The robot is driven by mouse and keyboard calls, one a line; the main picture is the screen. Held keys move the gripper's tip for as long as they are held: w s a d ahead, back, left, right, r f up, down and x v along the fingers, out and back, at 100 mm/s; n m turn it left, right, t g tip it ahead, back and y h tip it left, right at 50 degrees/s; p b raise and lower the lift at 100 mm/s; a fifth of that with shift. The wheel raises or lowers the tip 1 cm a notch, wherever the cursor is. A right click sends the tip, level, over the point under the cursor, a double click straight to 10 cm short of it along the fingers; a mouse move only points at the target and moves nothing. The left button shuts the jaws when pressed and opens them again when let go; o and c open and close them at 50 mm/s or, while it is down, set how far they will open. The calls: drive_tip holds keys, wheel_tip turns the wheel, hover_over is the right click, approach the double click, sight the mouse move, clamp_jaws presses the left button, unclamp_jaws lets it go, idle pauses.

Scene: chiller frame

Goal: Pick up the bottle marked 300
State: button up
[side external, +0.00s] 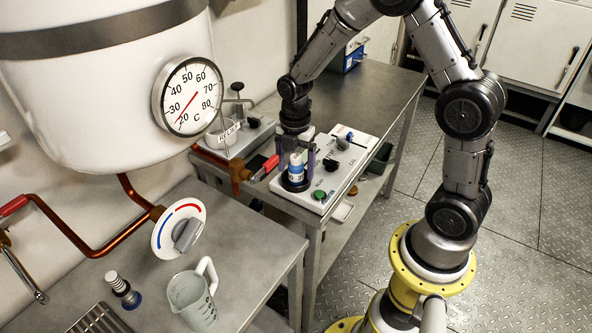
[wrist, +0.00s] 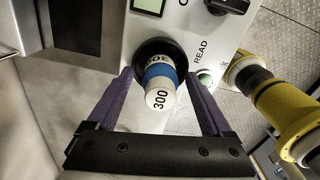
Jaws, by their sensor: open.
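The bottle marked 300 (wrist: 160,98) is white with a blue band in the wrist view. It stands in a dark round holder (wrist: 147,50) on a white control box. In the side external view the bottle (side external: 296,171) shows on the near left part of the box (side external: 330,172). My gripper (wrist: 160,88) is open, with one purple finger on each side of the bottle. I cannot tell whether either finger touches it. In the side external view my gripper (side external: 297,160) is at the bottle and partly hides it.
A green button (side external: 319,195) and dark knobs sit on the box beside the bottle. A red-handled valve (side external: 264,169) is close on the left. A tank with a dial gauge (side external: 188,96) hangs at the left. A clear jug (side external: 192,298) stands on the front bench.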

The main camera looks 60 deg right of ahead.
clamp_jaws()
idle(0.4)
